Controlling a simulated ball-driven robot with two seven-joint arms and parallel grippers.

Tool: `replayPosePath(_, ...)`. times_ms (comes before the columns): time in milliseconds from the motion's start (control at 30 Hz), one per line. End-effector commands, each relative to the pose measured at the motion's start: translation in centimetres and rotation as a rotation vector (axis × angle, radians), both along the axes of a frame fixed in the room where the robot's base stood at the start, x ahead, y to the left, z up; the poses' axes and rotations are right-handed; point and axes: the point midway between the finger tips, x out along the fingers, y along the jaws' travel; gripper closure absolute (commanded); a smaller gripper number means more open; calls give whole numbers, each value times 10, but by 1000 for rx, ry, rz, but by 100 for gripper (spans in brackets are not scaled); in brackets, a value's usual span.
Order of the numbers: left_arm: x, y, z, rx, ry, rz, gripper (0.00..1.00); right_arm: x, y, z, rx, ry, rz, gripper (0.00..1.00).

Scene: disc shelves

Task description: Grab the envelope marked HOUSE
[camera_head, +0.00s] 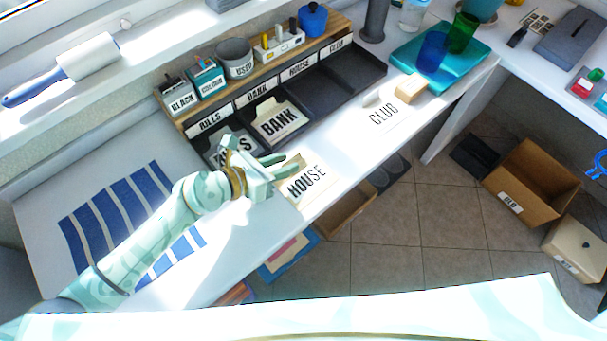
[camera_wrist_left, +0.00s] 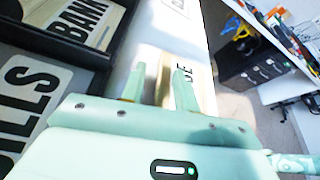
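The cream envelope marked HOUSE (camera_head: 307,181) lies at the front edge of the white desk. Part of it and of its lettering also shows in the left wrist view (camera_wrist_left: 199,78), partly hidden by a finger. My left gripper (camera_head: 287,166) is at the envelope's left end. In the left wrist view its two fingers (camera_wrist_left: 158,88) stand apart, with a gap between them over the envelope's edge. I cannot tell whether they touch it. My right gripper is not in view.
Envelopes marked BANK (camera_head: 279,122) and BILLS stand in labelled compartments of a black tray (camera_head: 322,90) behind. An envelope marked CLUB (camera_head: 384,113) lies to the right, near a wooden block (camera_head: 410,88). A teal tray (camera_head: 440,62) holds coloured glasses. An open cardboard box (camera_head: 530,180) is on the floor.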

Motion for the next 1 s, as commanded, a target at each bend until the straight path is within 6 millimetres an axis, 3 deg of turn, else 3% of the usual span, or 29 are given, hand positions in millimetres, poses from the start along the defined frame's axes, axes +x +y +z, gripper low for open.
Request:
replayPosePath(267, 3, -4, -2, 0, 0, 0, 69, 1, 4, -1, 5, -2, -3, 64)
replayPosePath(367, 3, -4, -2, 0, 0, 0, 97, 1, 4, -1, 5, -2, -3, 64)
replayPosePath(400, 3, -4, -2, 0, 0, 0, 100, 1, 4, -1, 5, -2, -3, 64)
replayPosePath(833, 2, -3, -1, 1, 0, 1, 100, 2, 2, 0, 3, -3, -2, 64)
replayPosePath(1000, 3, -4, 15, 1, -3, 0, 100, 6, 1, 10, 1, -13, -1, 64)
